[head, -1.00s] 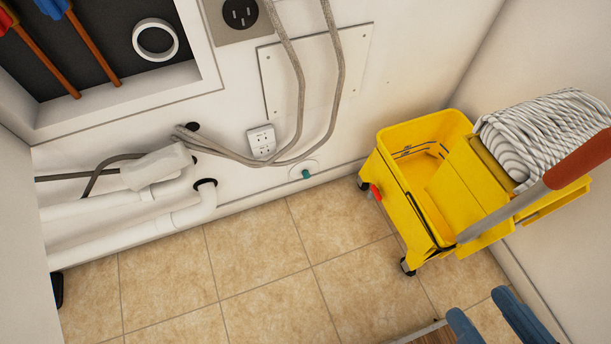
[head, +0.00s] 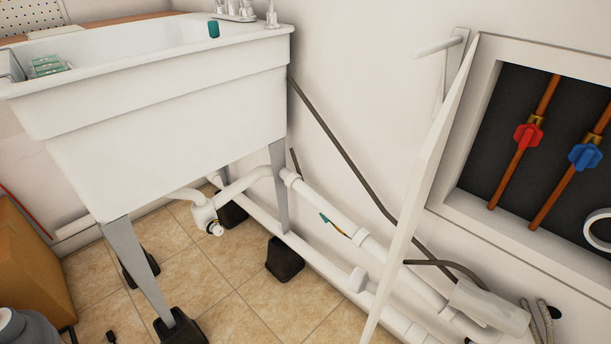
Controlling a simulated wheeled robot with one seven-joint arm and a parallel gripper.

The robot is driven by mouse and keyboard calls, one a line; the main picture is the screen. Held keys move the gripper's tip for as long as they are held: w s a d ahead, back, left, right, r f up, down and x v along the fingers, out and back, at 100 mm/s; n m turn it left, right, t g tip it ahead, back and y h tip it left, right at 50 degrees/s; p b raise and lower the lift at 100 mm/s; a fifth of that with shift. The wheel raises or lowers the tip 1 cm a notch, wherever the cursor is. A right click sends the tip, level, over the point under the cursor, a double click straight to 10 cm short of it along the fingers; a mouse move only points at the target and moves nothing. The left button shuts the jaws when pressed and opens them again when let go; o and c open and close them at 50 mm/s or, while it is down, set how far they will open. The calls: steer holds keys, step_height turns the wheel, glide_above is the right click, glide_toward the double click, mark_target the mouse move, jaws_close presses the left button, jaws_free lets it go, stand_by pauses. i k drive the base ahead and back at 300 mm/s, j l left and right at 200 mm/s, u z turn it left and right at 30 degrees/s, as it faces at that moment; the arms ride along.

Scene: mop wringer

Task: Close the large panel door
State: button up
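The large panel door (head: 428,185) is a white panel seen nearly edge-on, standing open at the left side of a wall recess. The recess (head: 535,150) is dark inside and framed in white. It holds copper pipes with a red valve (head: 527,136) and a blue valve (head: 585,156), and a white ring (head: 600,230) at the right edge. The door stands out from the wall and hides part of the pipes behind it. My gripper is not in the head view.
A white utility sink (head: 165,90) on grey legs fills the left. White drain pipes (head: 330,215) run low along the wall to beneath the door. A white bar fixture (head: 440,47) sits behind the door's top. Tiled floor (head: 225,270) shows below the sink.

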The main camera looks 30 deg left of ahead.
mark_target(429, 157)
steer(key=i+j+u, duration=0.2)
steer(key=u, duration=0.3)
steer(key=j+u, duration=0.3)
steer(key=j, duration=0.3)
steer(key=i+j+u, duration=0.1)
steer(key=j+u, duration=0.2)
steer(key=j, duration=0.25)
